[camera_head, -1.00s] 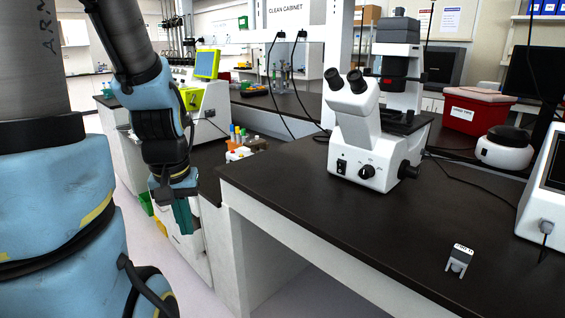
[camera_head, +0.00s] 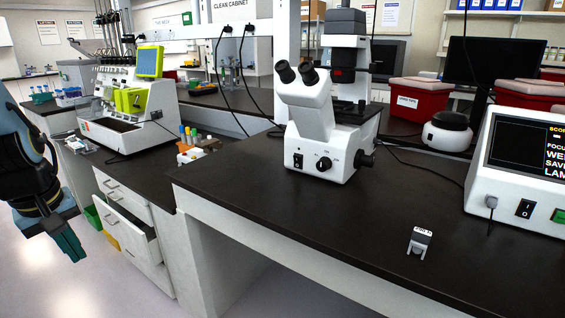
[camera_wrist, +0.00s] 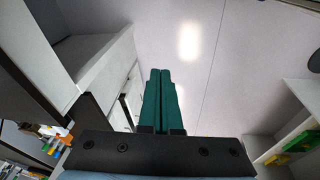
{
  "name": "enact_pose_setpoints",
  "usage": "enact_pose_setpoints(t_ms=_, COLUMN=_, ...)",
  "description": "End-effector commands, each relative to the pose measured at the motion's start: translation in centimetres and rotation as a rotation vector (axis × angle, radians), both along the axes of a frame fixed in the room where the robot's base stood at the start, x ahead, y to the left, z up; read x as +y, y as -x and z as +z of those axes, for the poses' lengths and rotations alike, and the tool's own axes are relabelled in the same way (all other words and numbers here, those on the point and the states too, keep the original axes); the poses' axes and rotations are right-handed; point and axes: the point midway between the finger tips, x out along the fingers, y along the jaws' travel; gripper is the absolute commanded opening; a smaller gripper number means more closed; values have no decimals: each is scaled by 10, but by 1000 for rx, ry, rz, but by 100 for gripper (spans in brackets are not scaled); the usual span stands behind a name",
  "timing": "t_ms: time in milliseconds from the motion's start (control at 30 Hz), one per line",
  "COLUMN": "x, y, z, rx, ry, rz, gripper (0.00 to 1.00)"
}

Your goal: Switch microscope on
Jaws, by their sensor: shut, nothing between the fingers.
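The white microscope (camera_head: 318,120) stands upright on the dark bench, right of centre in the head view. The switch's position is too small to tell. My gripper (camera_head: 73,250) hangs at the far left, over the floor and well apart from the microscope. In the wrist view, its green fingers (camera_wrist: 161,88) are closed together and empty, above the pale floor. The microscope is not seen in the wrist view.
A white device with a screen (camera_head: 525,160) stands at the right, with its own switch. An open drawer (camera_head: 130,228) juts out below the left counter. Red boxes (camera_head: 420,98) stand behind. Bench space before the microscope is clear.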

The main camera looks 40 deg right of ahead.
Motion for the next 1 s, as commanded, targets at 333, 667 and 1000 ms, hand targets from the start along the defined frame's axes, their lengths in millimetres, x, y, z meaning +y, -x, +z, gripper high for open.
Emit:
enact_pose_setpoints(t_ms=333, x=-78, y=-19, z=-21, rx=-13, ry=174, rz=228, gripper=0)
enact_pose_setpoints(t_ms=667, x=-226, y=-16, z=-31, rx=134, ry=569, rz=664, gripper=0)
enact_pose_setpoints(t_ms=1000, x=-355, y=17, z=9, rx=524, ry=932, rz=1122, gripper=0)
